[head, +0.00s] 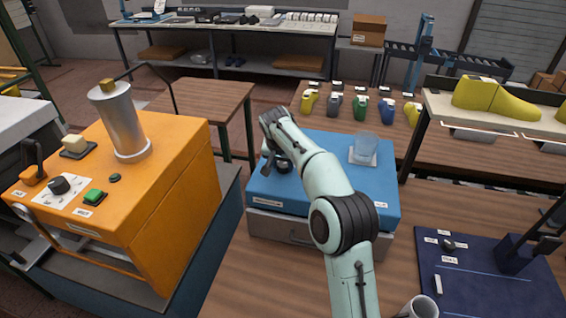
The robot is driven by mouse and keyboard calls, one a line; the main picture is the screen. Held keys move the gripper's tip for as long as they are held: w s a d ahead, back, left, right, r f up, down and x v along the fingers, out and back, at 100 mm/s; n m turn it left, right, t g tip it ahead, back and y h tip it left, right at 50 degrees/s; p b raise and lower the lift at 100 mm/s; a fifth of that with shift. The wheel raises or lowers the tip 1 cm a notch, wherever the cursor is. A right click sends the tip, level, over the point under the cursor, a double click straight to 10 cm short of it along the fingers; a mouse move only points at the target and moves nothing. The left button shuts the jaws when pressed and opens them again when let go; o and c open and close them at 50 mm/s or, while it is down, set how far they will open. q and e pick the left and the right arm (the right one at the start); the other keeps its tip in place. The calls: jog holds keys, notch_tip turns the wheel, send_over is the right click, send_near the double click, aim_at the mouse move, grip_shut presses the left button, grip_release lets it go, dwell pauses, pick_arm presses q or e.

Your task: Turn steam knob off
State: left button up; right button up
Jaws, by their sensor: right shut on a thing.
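The blue box (325,195) with a grey drawer front stands on the wooden table in the middle of the head view. A dark round knob (284,166), which appears to be the steam knob, sits at the left of its top. My right gripper (274,158) reaches down from the pale green arm and is shut on this knob. The fingers and wrist hide part of the knob, so its angle cannot be read. The labels on the box front are too small to read. My left gripper is not in view.
A clear glass (366,146) stands on a white plate at the box's back right. An orange machine (165,190) with a metal cylinder, dial and green button stands at left. Several coloured shoe lasts (360,108) stand behind the box.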

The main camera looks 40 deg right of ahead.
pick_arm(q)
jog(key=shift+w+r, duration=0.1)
pick_arm(e)
jog(key=n, duration=0.2)
jog(key=n+t+y+p, duration=0.1)
jog(key=n, duration=0.1)
jog(key=shift+s+d+r+n+y, duration=0.1)
jog(key=shift+d+n+y, duration=0.1)
jog(key=shift+n+y, duration=0.15)
jog(key=n+y, duration=0.1)
jog(key=n, duration=0.1)
jog(key=shift+n, duration=0.35)
jog(key=n+y, duration=0.1)
jog(key=n, duration=0.1)
jog(key=n+y, duration=0.1)
jog(key=n, duration=0.2)
jog(key=shift+d+p, duration=0.2)
jog(key=shift+p, duration=0.1)
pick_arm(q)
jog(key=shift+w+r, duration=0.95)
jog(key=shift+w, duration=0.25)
pick_arm(e)
jog(key=n+y, duration=0.1)
jog(key=n, duration=0.4)
jog(key=shift+y, duration=0.35)
jog(key=shift+n, duration=0.3)
jog(key=o, duration=1.1)
jog(key=shift+c, duration=0.2)
